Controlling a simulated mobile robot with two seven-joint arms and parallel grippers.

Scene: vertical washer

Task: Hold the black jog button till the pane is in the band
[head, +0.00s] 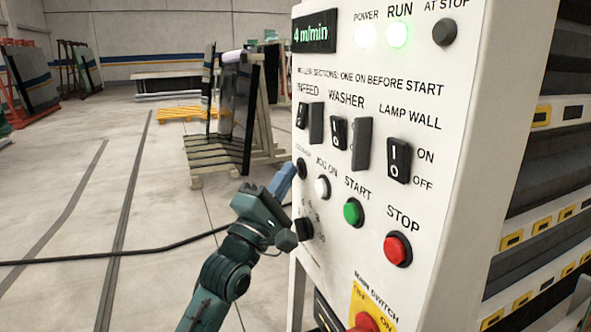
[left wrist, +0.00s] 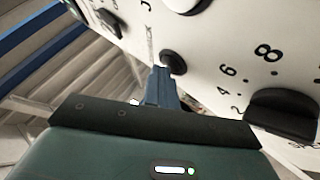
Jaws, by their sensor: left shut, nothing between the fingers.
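The black jog button (head: 301,168) is at the left edge of the white control panel, left of the white jog-on lamp (head: 322,187). In the left wrist view a round black button (left wrist: 173,62) shows just beyond my fingertips. My left gripper (head: 284,181) is shut and empty, its blue fingers (left wrist: 160,84) pointing at the button. The tips are very close to it; I cannot tell whether they touch. I cannot make out the task's pane or the band. My right gripper is not in view.
The RUN lamp (head: 397,34) glows green; the AT STOP lamp (head: 444,32) is dark. The display (head: 314,33) reads 4 m/min. The green START (head: 353,211) and red STOP (head: 397,249) buttons are to the right. A black knob (head: 303,229) is below. Glass racks (head: 236,110) stand behind.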

